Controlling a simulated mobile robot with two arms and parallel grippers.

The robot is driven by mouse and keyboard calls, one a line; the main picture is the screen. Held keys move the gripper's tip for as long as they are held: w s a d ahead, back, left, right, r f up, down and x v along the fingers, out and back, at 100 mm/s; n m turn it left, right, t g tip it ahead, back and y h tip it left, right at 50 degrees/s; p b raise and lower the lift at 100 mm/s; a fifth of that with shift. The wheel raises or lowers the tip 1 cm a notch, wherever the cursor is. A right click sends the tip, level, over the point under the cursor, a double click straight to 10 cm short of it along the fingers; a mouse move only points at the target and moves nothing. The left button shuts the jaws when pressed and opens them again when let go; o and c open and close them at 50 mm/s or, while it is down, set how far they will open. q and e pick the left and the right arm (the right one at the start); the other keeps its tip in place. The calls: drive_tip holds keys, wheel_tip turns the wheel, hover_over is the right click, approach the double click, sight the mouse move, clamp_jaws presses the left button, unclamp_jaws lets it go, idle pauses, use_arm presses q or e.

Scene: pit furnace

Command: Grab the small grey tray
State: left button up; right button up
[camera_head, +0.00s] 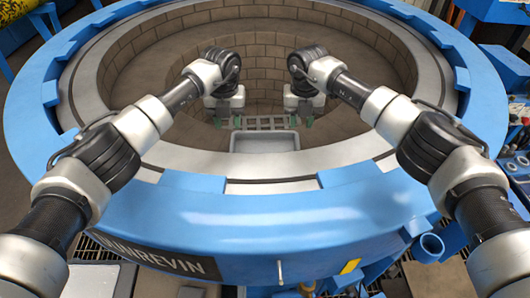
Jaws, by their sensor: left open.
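The small grey tray (265,142) is a shallow rectangular shape at the near inner edge of the round pit, in the middle of the head view. A grey slotted grid (266,122) shows right behind it. My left gripper (218,120) points down at the left end of the grid, with its green-tipped fingers open. My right gripper (308,120) points down at the right end of the grid. Its fingers are small and partly hidden, so I cannot tell whether they are apart. I cannot tell whether either gripper touches the grid or the tray.
A wide blue ring (270,220) surrounds the brick-lined pit (262,50), with a pale inner rim (190,160) between them. Blue equipment with small items stands at the right (515,165). Open space lies between my two forearms over the pit.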

sight(232, 148)
use_arm(q)
wheel_tip(232, 148, down, 11)
drive_tip(key=shift+r, duration=0.1)
use_arm(e)
wheel_tip(232, 148, down, 11)
drive_tip(key=shift+r, duration=0.1)
use_arm(q)
drive_tip(key=shift+c, duration=0.3)
use_arm(e)
drive_tip(key=shift+c, duration=0.3)
use_arm(q)
drive_tip(key=c, duration=0.5)
use_arm(e)
drive_tip(key=c, duration=0.5)
use_arm(q)
clamp_jaws()
use_arm(e)
clamp_jaws()
use_arm(q)
drive_tip(key=shift+d+r, duration=0.1)
use_arm(e)
drive_tip(key=shift+a+r, duration=0.1)
